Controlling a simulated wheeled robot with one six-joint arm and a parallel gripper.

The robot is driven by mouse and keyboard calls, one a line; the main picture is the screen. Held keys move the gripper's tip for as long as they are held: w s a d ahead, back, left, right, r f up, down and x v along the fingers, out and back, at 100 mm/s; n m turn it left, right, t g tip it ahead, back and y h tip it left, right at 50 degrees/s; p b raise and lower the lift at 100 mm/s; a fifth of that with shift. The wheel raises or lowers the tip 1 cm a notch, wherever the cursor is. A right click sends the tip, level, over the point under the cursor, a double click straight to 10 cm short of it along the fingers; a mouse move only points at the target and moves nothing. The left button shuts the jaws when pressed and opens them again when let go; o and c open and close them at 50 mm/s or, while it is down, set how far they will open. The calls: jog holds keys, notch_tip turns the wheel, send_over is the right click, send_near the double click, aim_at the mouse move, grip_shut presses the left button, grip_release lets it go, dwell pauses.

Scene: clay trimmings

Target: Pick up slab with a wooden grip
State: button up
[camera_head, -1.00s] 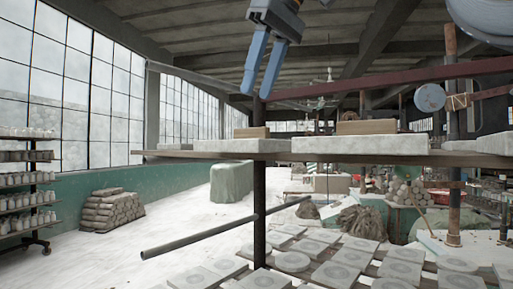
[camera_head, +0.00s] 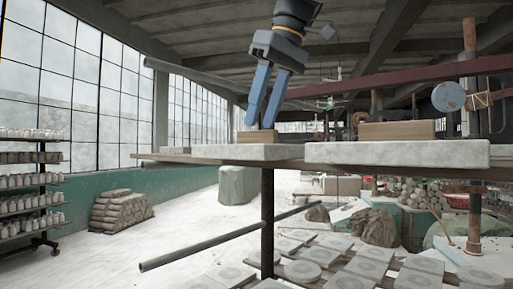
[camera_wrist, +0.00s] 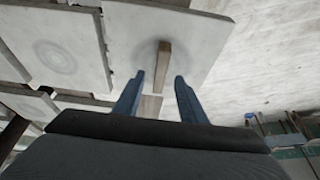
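A pale slab (camera_head: 225,152) with a wooden grip (camera_head: 257,137) on top lies on a raised board in the head view. My gripper (camera_head: 263,125) points down over this slab, its blue fingertips at the grip. In the wrist view my gripper (camera_wrist: 160,82) is open, with one finger on each side of the narrow wooden grip (camera_wrist: 164,58). The slab (camera_wrist: 196,45) spreads beneath. A gap shows between each finger and the grip. In the head view I cannot tell how far the fingertips are above the slab.
A second, larger-looking slab (camera_head: 400,153) with its own wooden grip (camera_head: 398,131) lies to the right on the same board. Several tiles (camera_head: 352,262) lie on a lower shelf.

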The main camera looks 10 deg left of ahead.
jog(key=shift+x, duration=1.15)
jog(key=shift+f, duration=0.3)
jog(key=shift+r, duration=0.1)
grip_shut()
